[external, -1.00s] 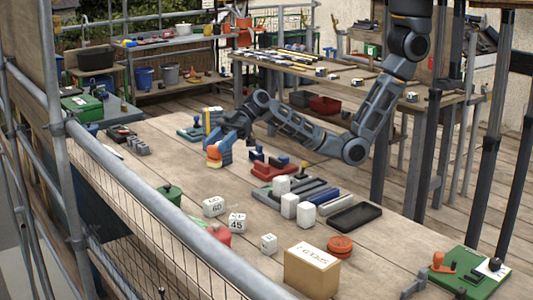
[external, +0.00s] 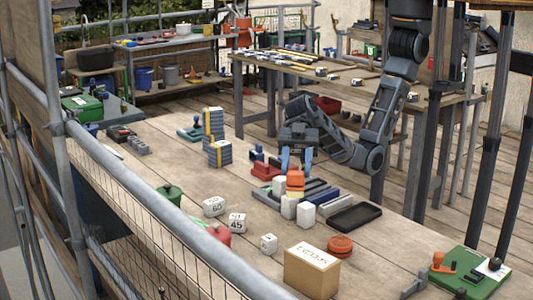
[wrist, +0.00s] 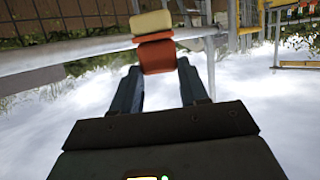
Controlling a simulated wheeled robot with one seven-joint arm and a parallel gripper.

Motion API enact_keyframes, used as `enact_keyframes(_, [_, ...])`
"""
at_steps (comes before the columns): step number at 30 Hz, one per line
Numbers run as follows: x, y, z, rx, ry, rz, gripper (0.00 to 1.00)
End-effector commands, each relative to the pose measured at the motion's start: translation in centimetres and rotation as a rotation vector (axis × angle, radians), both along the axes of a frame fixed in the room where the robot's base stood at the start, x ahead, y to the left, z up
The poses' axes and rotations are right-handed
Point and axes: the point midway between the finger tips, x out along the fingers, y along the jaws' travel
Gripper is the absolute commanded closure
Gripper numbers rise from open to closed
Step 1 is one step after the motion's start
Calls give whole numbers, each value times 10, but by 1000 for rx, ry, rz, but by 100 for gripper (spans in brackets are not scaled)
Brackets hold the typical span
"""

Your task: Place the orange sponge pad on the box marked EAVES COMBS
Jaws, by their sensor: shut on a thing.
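The orange sponge pad (external: 295,180) is held between the blue fingertips of my gripper (external: 296,172), above the table. In the external view it overlaps the white blocks. In the wrist view the pad (wrist: 156,56) sits between the fingertips (wrist: 158,72), with a cream-coloured part at its far end. A brown cardboard box (external: 310,274) stands at the front of the table, to the lower right of my gripper and apart from it. Its top bears dark writing that is too small to read surely. The box is not recognisable in the wrist view.
A round orange stack (external: 340,246) stands just behind the box. Blue-and-yellow stacks (external: 219,153) stand farther back.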

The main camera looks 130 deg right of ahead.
Motion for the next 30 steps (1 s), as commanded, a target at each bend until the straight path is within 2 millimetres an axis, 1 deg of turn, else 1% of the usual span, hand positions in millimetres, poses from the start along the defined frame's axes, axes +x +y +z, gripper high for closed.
enact_keyframes(1, [1, 11, -6, 0, 4, 5, 86])
enact_keyframes(9, [18, 65, -39, -1, 3, 4, 86])
enact_keyframes(12, [22, 81, -49, 0, 4, 3, 86])
enact_keyframes(15, [26, 91, -56, 0, 2, 2, 86])
enact_keyframes(18, [28, 96, -60, 0, 1, 1, 86])
enact_keyframes(22, [28, 96, -68, 0, 1, 0, 86])
enact_keyframes(28, [28, 96, -95, -1, 4, 0, 86])
enact_keyframes(30, [28, 96, -100, 0, 1, 0, 86])
